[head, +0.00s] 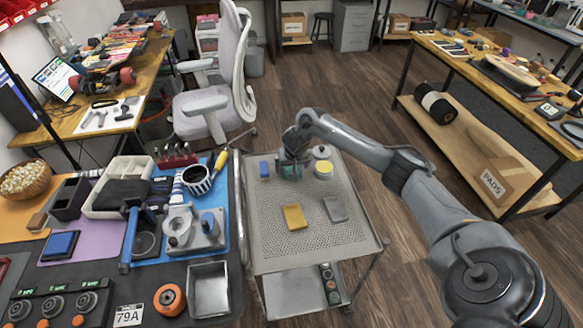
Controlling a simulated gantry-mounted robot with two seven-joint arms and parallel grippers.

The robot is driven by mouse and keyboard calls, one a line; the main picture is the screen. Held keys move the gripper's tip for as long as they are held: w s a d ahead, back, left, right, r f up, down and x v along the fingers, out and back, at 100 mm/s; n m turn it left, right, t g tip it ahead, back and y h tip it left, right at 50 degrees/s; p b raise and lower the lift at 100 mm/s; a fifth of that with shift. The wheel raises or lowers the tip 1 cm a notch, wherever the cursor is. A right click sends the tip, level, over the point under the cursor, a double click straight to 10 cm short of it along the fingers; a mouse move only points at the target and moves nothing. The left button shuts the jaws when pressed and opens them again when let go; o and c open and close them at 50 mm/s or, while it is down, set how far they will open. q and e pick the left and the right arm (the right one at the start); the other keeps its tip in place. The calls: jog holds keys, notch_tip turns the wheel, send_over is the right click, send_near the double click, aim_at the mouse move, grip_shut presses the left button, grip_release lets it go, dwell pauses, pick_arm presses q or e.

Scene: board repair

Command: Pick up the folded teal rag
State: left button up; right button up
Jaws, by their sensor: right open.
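My right arm reaches in from the right, over the perforated metal cart (268,226). My right gripper (291,168) is open and points down at the cart's far part. A teal patch, which looks like the folded teal rag (290,172), shows low at the fingers and is mostly hidden by the gripper. I cannot tell whether the fingers touch it. My left gripper is not in view.
On the cart are a blue block (264,169), a yellow-topped round tin (324,169), a white-lidded round container (321,152), a yellow sponge (294,217) and a grey block (335,209). The cluttered workbench (237,285) stands at the left. The cart's front is clear.

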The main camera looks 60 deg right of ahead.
dwell(0.4)
jog(key=c, duration=1.1)
jog(key=shift+b, duration=0.6)
jog(key=r, duration=0.1)
jog(key=r+p, duration=0.1)
jog(key=r, duration=0.1)
jog(key=r+p, duration=0.1)
jog(key=r, duration=0.1)
jog(key=shift+s+d+r, duration=0.15)
jog(key=shift+s+d, duration=0.15)
jog(key=shift+s, duration=0.05)
jog(key=s+d+r, duration=0.2)
jog(key=s, duration=0.1)
jog(key=s+d+r, duration=0.2)
jog(key=s, duration=0.1)
jog(key=s+d+r+p, duration=0.1)
jog(key=s+d+r, duration=0.1)
jog(key=shift+s+d, duration=0.1)
jog(key=shift+s, duration=0.3)
